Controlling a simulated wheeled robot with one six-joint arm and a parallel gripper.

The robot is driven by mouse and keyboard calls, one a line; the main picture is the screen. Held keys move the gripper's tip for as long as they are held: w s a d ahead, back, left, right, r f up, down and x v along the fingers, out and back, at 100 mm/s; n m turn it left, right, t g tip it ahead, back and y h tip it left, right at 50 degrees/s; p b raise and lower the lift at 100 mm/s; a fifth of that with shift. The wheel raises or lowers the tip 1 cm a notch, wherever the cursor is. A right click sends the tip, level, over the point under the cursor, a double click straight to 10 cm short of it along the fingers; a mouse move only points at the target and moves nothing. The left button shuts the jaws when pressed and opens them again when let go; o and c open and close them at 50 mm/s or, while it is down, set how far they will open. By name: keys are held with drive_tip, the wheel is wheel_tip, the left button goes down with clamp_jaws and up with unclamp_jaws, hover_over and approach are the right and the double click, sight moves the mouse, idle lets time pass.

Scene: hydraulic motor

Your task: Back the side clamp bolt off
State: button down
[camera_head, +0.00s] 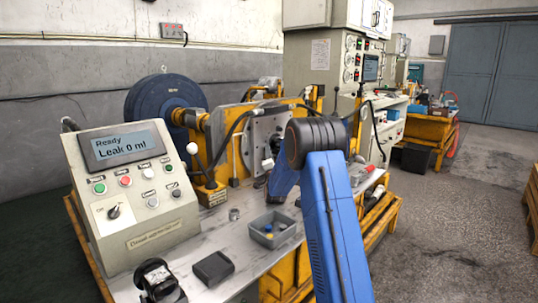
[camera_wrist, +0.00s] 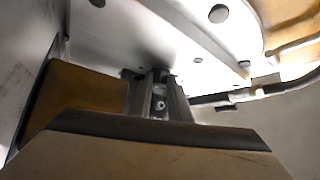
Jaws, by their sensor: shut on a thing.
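My gripper (camera_wrist: 160,92) reaches up from the bottom of the wrist view, its two fingers close together against the underside of a grey metal part. The fingers are shut on a small metal piece, taken as the side clamp bolt (camera_wrist: 159,104); only a little of it shows between them. How far the bolt sits in its thread cannot be seen. In the head view my blue arm reaches to the motor's grey mounting plate (camera_head: 262,138), and its dark elbow hides much of the work spot.
A control box (camera_head: 130,195) reading "Ready, Leak 0 ml" stands at the left of the bench (camera_head: 225,225). A grey tray (camera_head: 273,229) with small parts, a ring (camera_head: 234,214) and a dark block (camera_head: 213,268) lie in front. A hose (camera_wrist: 255,92) runs close right of my fingers.

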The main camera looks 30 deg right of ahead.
drive_tip(key=shift+f, duration=0.1)
drive_tip(key=c, duration=1.6)
unclamp_jaws()
drive_tip(key=shift+c, duration=0.2)
